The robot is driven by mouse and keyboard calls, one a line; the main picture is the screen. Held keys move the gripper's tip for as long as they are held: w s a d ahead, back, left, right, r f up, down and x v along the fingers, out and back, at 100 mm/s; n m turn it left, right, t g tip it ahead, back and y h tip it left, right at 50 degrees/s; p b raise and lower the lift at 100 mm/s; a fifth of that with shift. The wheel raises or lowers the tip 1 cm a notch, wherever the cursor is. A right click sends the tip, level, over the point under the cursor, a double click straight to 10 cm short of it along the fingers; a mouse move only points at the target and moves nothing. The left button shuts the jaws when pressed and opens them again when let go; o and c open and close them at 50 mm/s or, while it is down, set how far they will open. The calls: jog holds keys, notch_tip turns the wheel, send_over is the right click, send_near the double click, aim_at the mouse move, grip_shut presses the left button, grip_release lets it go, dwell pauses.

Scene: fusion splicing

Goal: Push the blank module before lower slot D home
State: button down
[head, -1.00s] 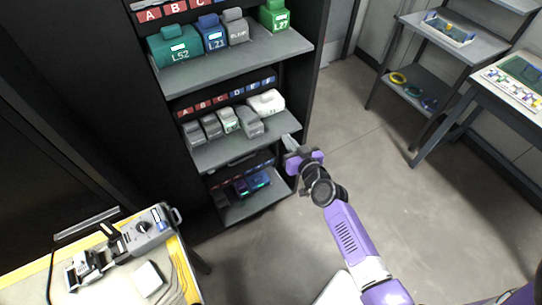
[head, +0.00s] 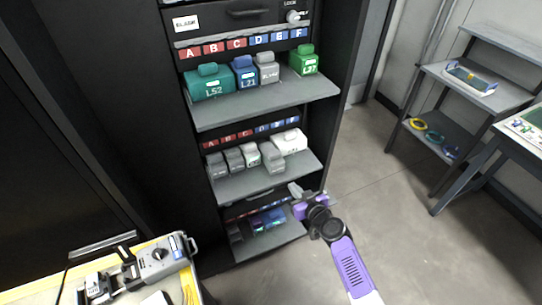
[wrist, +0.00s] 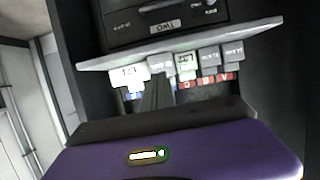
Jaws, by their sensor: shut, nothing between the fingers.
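The grey blank module (head: 273,158) stands on the middle shelf of the rack, under the blue D label, nearer the front edge than the grey modules to its left. In the upside-down wrist view, a grey module (wrist: 160,64), apparently the same one, stands between the white module and a green-labelled one. My gripper (head: 295,188) is shut and empty, off the front right edge of that shelf. In the wrist view its dark fingers (wrist: 156,92) point toward the grey module, with no clear contact. They hide part of the label strip behind.
A white module (head: 290,141) stands right of the blank; several grey modules (head: 234,159) stand to its left. The upper shelf (head: 265,102) holds teal, blue, grey and green modules. A lower shelf (head: 268,240) holds dark modules. The floor to the right is clear.

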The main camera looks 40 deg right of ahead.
aim_at(279, 166)
jog(key=shift+w+d+r+b+x, duration=0.15)
jog(key=shift+r+b+x, duration=0.75)
jog(key=shift+x, duration=1.9)
jog(key=shift+w+r+b+x, duration=0.25)
jog(key=shift+b+x, duration=1.1)
jog(key=shift+x, duration=1.4)
jog(key=shift+w+d+r+b+x, duration=0.15)
jog(key=shift+r+b+x, duration=0.75)
jog(key=shift+x, duration=1.9)
jog(key=shift+s+a+f+p, duration=0.1)
jog(key=shift+s+a+p, duration=0.1)
jog(key=shift+s, duration=0.45)
jog(key=shift+s+a+f+p, duration=0.1)
jog(key=shift+s+a+p, duration=0.15)
jog(key=shift+s, duration=0.4)
jog(key=shift+s+a+p, duration=0.1)
jog(key=shift+s+a, duration=0.15)
jog(key=shift+s, duration=0.6)
jog(key=shift+s+a+p, duration=0.15)
jog(key=shift+s+a, duration=0.1)
jog(key=shift+s, duration=0.6)
jog(key=shift+s+a+p, duration=0.1)
jog(key=shift+s+a, duration=0.15)
jog(key=shift+s, duration=0.65)
